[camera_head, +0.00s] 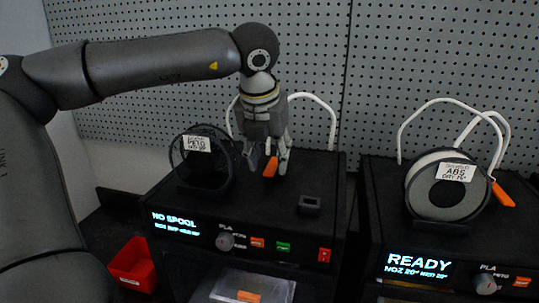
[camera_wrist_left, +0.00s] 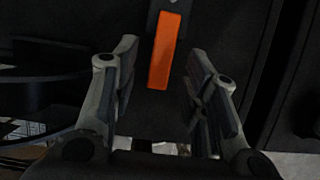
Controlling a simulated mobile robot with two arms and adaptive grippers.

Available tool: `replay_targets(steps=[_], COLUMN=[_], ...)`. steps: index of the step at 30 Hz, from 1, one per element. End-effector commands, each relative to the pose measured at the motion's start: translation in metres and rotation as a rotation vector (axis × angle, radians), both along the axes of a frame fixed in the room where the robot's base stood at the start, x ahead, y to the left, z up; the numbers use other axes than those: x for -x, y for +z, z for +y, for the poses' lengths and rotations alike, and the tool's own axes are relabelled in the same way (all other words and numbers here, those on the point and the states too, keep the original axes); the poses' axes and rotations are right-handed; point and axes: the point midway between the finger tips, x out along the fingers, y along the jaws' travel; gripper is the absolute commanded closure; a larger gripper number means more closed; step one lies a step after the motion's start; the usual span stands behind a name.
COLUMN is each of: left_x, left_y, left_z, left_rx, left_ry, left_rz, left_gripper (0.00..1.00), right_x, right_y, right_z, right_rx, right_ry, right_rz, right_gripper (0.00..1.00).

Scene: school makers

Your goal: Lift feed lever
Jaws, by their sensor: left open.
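The feed lever is an orange bar (camera_head: 270,167) on top of the left black printer (camera_head: 325,180). My left gripper (camera_head: 268,165) points down over it, with the orange showing between its fingers. In the left wrist view the orange lever (camera_wrist_left: 165,50) lies between and ahead of the two open fingertips (camera_wrist_left: 163,70). A gap shows on both sides of the lever, so the fingers look apart from it. The right gripper is in neither view.
An empty-looking black spool holder labelled PETG (camera_head: 200,170) stands left of my gripper. A small dark block (camera_head: 309,204) sits to its right. A second printer (camera_head: 375,215) with a white ABS spool (camera_head: 420,187) stands at right. A red bin (camera_head: 133,266) is at lower left.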

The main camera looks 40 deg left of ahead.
Motion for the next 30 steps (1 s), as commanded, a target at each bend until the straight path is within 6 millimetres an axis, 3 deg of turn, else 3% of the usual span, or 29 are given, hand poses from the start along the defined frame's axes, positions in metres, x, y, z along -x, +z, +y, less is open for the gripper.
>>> replay_targets(steps=[5,14,23,30], left_x=[-0.004,-0.005,-0.005,-0.005], left_y=[-0.012,-0.014,-0.013,-0.013], left_z=[0.002,0.003,0.003,0.002], left_rx=[0.000,0.000,0.000,0.000], left_ry=[-0.001,-0.001,-0.001,-0.001], left_rz=[0.000,-0.001,-0.001,-0.001], left_gripper=[0.59,0.60,0.99,1.00], right_x=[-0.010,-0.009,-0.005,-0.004], right_y=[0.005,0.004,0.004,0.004], right_z=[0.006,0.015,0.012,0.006], right_rx=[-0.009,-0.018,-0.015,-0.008], right_ry=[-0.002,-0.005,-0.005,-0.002], right_rz=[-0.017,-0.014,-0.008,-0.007], right_gripper=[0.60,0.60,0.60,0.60])
